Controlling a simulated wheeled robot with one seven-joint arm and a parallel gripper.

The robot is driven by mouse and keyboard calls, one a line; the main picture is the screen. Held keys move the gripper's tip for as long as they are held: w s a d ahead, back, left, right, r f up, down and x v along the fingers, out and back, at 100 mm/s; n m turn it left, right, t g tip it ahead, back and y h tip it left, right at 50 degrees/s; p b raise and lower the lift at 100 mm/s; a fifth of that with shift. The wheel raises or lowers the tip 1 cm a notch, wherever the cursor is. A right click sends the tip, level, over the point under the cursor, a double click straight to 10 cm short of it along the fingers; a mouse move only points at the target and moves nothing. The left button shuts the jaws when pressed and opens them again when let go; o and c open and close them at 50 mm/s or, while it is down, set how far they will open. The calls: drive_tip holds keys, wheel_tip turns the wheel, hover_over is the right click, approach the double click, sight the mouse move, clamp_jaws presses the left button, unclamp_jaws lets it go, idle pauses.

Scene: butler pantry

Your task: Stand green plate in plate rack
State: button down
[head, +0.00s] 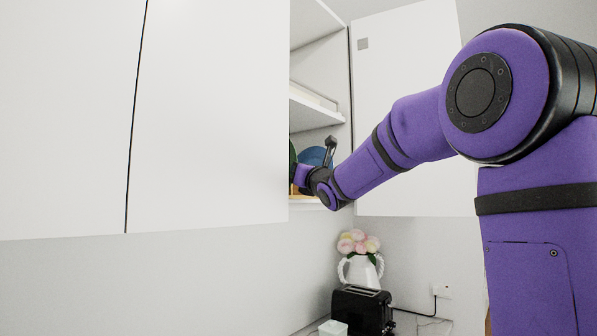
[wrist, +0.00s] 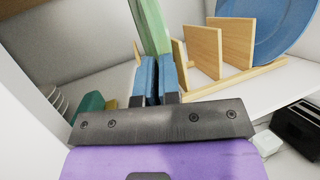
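The green plate (wrist: 151,25) shows nearly edge-on in the wrist view, rising from between the blue fingertips of my gripper (wrist: 156,76). The fingers are close together with a narrow gap, shut on its edge. The wooden plate rack (wrist: 212,58), with several upright dividers, stands just right of the plate on the cabinet shelf. In the head view, my gripper (head: 299,177) is inside the open cabinet. A sliver of the green plate (head: 292,156) shows there beside the cabinet door, which hides the rest. Whether the plate touches the rack is unclear.
A blue plate (wrist: 268,28) stands upright at the rack's right end. A dark green object (wrist: 90,106) and stacked white dishes (wrist: 57,101) are at the left. An open door (head: 215,110) borders the cabinet. A black toaster (head: 361,309) and flower jug (head: 360,270) stand on the counter below.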

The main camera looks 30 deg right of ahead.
drive_tip(key=c, duration=1.2)
unclamp_jaws()
drive_tip(key=shift+c, duration=0.2)
drive_tip(key=v, duration=1)
drive_tip(key=shift+s, duration=0.4)
drive_tip(key=shift+f, duration=0.15)
drive_tip(key=s+a+f+m+g, duration=0.4)
drive_tip(key=s+f+m+g, duration=0.1)
drive_tip(key=s+f+m, duration=0.4)
drive_tip(key=s+a+f+m+g, duration=0.4)
drive_tip(key=s+f+m+g, duration=0.2)
drive_tip(key=m, duration=0.8)
drive_tip(key=s+a+f+m+g, duration=0.4)
drive_tip(key=s+f+m+g, duration=0.1)
drive_tip(key=s+f+m, duration=0.6)
drive_tip(key=s+m, duration=0.1)
drive_tip(key=s, duration=0.1)
drive_tip(key=shift+s+f+g, duration=0.3)
drive_tip(key=shift+s+g, duration=0.05)
drive_tip(key=shift+g, duration=0.05)
